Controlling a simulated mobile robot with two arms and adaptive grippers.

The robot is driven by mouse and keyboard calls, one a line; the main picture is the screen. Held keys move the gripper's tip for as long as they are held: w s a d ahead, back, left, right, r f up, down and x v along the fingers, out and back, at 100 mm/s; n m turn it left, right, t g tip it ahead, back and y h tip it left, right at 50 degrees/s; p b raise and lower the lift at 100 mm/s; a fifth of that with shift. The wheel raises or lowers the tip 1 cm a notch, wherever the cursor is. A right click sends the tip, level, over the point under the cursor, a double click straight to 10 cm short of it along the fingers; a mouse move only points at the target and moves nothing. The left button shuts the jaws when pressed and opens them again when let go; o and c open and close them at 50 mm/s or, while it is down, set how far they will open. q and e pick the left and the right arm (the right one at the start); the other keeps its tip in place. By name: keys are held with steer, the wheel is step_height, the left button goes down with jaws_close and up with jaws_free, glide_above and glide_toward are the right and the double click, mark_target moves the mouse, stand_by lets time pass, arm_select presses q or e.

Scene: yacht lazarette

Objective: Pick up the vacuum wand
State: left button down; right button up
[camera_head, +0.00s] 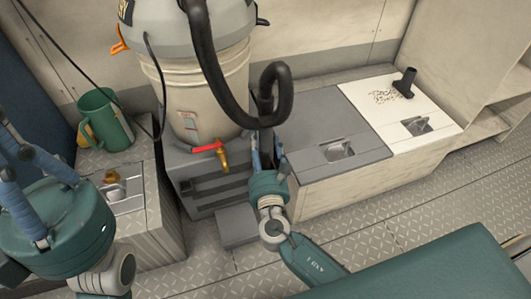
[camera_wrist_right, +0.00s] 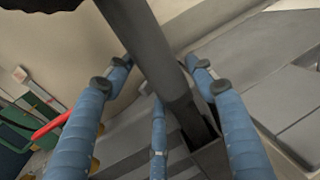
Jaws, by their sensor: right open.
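The vacuum wand (camera_head: 266,103) is a dark tube on the end of the black looped hose (camera_head: 207,65), standing roughly upright in front of the vacuum. My right gripper (camera_head: 267,150) is at its lower part, with blue fingers on either side of it. In the right wrist view the wand (camera_wrist_right: 153,55) runs diagonally between the spread fingers of my right gripper (camera_wrist_right: 158,75), which is open. Its lower end meets a dark, box-like piece. My left gripper (camera_head: 22,165) is at the left edge, away from the wand; its fingertips are partly cut off.
The vacuum drum (camera_head: 205,98) stands behind, with a red-handled tap (camera_head: 207,147) near my right gripper. A green mug (camera_head: 104,120) is at left. A black nozzle (camera_head: 404,82) and debris (camera_head: 386,96) are on the white lid (camera_head: 428,112). The grey lid (camera_head: 308,128) is clear.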

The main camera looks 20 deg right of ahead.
steer(key=shift+w, duration=0.25)
steer(key=c, duration=0.9)
steer(key=shift+r, duration=0.1)
steer(key=shift+c, duration=0.3)
steer(key=shift+r, duration=0.15)
